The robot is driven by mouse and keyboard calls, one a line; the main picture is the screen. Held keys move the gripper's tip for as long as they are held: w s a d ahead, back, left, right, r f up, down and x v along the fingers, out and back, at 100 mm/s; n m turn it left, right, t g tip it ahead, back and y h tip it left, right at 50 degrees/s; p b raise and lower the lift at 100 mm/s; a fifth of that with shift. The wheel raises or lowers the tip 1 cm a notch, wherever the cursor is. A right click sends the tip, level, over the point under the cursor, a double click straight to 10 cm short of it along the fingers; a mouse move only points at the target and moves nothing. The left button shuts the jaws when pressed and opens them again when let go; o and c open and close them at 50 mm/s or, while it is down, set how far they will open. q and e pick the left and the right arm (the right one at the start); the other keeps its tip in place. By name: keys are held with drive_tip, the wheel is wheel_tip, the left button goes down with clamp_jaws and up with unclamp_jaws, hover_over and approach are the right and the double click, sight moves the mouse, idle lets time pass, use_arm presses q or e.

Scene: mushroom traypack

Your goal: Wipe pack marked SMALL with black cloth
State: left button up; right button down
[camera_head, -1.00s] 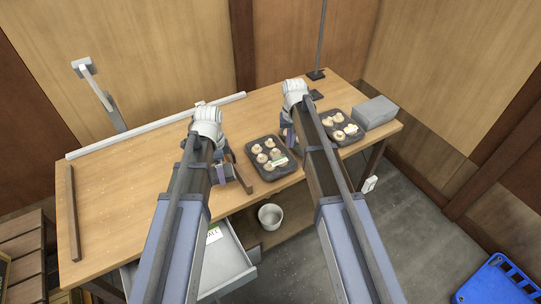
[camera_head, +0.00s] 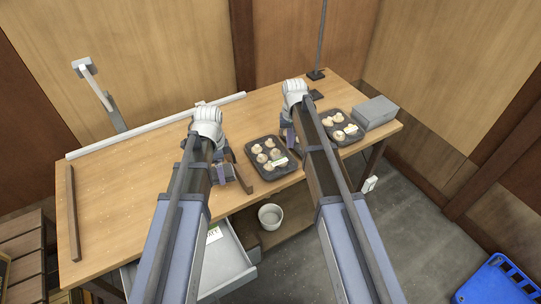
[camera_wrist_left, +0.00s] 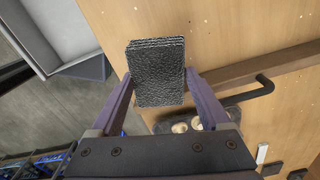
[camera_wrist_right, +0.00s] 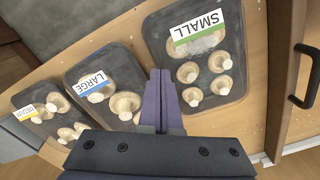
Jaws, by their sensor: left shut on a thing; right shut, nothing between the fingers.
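The SMALL pack (camera_wrist_right: 238,88) is a dark tray of mushrooms with a green-edged label; it lies at the right of the right wrist view. A greyish patch shows beside its label. In the head view the SMALL pack (camera_head: 291,171) lies on the table between my grippers. My left gripper (camera_wrist_left: 157,78) is shut on the folded black cloth (camera_wrist_left: 155,60), held left of that pack. A pack edge with mushrooms shows below it in the left wrist view. My right gripper (camera_wrist_right: 163,74) is shut and empty, above the LARGE pack (camera_wrist_right: 136,62).
The MEDIUM pack (camera_head: 358,133) lies at the right, beside a grey box (camera_head: 375,112). My right arm hides the LARGE pack in the head view. A brown bar (camera_wrist_left: 225,76) with a black handle lies beside the SMALL pack.

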use_arm(q)
drive_tip(key=shift+f+b, duration=0.7)
use_arm(e)
drive_tip(key=shift+f, duration=0.7)
